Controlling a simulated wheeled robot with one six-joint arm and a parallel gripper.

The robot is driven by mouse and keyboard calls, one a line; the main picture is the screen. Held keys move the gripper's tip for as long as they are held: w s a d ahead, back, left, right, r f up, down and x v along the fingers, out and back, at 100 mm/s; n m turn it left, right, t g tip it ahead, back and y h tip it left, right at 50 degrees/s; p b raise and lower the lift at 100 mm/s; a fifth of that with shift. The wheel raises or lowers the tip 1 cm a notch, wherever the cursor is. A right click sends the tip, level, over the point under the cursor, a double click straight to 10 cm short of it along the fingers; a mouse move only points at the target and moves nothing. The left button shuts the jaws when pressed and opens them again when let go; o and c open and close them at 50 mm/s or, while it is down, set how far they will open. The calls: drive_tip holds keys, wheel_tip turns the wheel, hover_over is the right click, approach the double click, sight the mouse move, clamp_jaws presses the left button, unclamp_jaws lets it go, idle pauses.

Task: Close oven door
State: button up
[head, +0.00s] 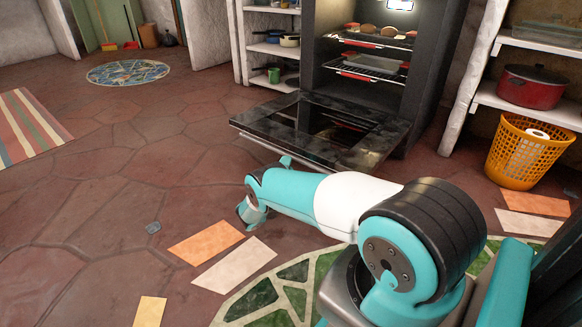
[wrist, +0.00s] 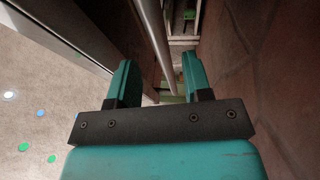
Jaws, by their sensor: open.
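The oven door (head: 375,152) is dark with a glass pane. It hangs wide open, lowered out in front of the oven (head: 433,60), above the floor. Its pale handle bar (head: 262,146) runs along the outer edge. My gripper (head: 285,162) is close to that edge, mostly hidden by my arm in the head view. In the wrist view my gripper (wrist: 160,80) is open, and the metal handle bar (wrist: 157,45) shows between its two teal fingers. I cannot tell if either finger touches the bar.
Inside the oven, racks hold food and a glass dish (head: 372,64). Shelves with pots (head: 290,40) stand left of the oven. An orange basket (head: 527,152) and a red pot (head: 532,87) are at the right.

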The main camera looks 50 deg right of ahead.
drive_tip(key=shift+b+x, duration=2.65)
drive_tip(key=shift+b, duration=0.7)
clamp_jaws()
